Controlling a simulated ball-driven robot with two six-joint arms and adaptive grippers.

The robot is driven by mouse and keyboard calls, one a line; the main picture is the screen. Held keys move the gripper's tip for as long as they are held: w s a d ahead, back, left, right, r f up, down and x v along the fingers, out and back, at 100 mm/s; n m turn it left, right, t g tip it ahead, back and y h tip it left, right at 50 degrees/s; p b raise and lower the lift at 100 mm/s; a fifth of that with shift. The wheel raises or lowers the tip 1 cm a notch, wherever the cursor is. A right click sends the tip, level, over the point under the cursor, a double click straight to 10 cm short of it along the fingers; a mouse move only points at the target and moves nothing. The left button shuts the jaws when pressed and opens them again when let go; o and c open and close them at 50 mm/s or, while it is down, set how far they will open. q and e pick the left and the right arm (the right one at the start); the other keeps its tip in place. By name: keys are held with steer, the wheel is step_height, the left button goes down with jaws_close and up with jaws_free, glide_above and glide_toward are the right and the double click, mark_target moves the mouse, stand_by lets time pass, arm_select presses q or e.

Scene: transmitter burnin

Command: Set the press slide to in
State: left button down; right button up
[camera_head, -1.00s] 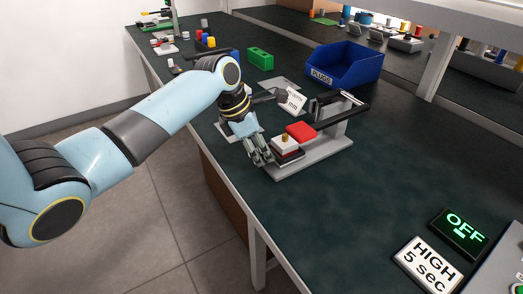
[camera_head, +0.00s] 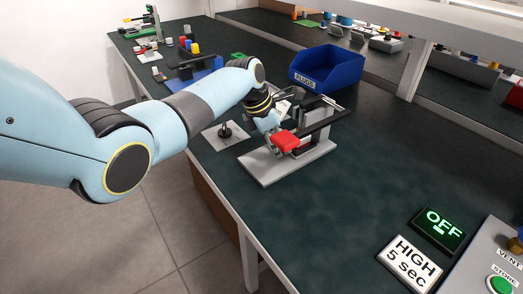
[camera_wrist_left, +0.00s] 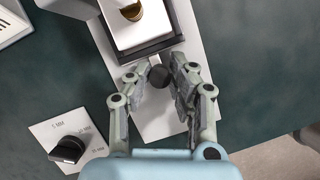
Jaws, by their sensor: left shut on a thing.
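The press (camera_head: 262,172) is a long grey base plate on the bench with an upright black and grey frame at its far end and a red block (camera_head: 285,141) over it. In the left wrist view, the slide is a dark tray (camera_wrist_left: 150,48) bearing a white block and a brass piece (camera_wrist_left: 132,12), with a dark round knob (camera_wrist_left: 160,76) at its near edge. My left gripper (camera_head: 272,145) is at the slide, its fingers shut on the knob; the left wrist view also shows it (camera_wrist_left: 158,88). In the head view, my gripper and the red block hide most of the slide.
A dial plate with a black knob (camera_head: 225,130) lies beside the press, under my left arm. A blue PLUGS bin (camera_head: 327,69) stands behind it. The bench before the press is clear.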

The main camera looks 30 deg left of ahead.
arm_select(q)
steer(key=shift+w+d, duration=0.15)
steer(key=shift+w, duration=0.25)
steer(key=shift+r, duration=0.1)
steer(key=c, duration=1.5)
jaws_free()
steer(key=shift+w, duration=0.15)
steer(key=shift+r, duration=0.1)
steer(key=v, duration=1.1)
steer(key=shift+r, duration=0.25)
